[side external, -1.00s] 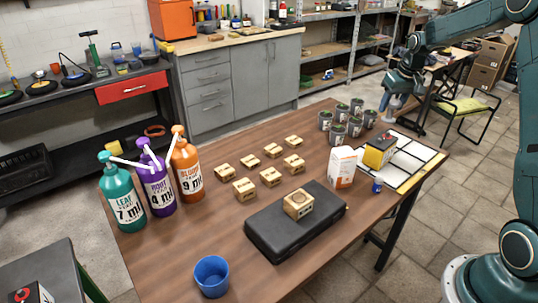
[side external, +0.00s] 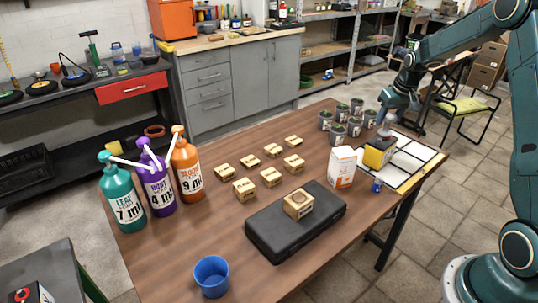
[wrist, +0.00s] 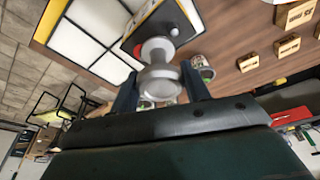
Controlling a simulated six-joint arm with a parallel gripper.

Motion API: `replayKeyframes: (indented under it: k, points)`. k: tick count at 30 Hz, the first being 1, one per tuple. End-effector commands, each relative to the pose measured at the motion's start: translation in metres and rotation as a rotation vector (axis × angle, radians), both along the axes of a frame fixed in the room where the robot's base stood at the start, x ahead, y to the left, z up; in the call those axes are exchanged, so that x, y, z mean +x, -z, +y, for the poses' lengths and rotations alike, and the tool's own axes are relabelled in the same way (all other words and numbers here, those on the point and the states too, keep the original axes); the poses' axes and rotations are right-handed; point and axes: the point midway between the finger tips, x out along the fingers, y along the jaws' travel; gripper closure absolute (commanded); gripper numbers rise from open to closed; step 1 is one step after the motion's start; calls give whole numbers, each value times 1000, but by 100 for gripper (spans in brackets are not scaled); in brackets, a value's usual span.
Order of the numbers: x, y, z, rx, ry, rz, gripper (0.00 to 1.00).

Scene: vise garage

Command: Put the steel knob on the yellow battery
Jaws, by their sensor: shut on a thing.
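My gripper (side external: 388,118) is shut on the pale steel knob (wrist: 158,70), which shows between the two fingers (wrist: 160,92) in the wrist view. In the side view the knob (side external: 385,130) is over the black top of the yellow battery (side external: 376,158), near its back edge. I cannot tell if it touches the battery. The battery stands upright on the white-panelled tray with a yellow edge. In the wrist view the battery's dark top (wrist: 134,34), with a red terminal, is partly hidden behind the knob.
A white-orange box (side external: 342,167) and a small blue can (side external: 377,186) stand close to the battery. Several grey pots (side external: 340,134) are behind it. A black case (side external: 268,228) with a wooden block (side external: 298,205) lies nearer. Wooden blocks, pump bottles and a blue cup (side external: 211,276) are farther left.

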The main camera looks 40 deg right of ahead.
Motion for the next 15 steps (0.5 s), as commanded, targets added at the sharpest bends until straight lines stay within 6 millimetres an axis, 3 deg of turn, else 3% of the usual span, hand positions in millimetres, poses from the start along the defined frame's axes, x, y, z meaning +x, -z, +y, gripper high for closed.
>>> replayKeyframes:
  k: [15]
  points:
    - [0,9,0,0,0,0,82]
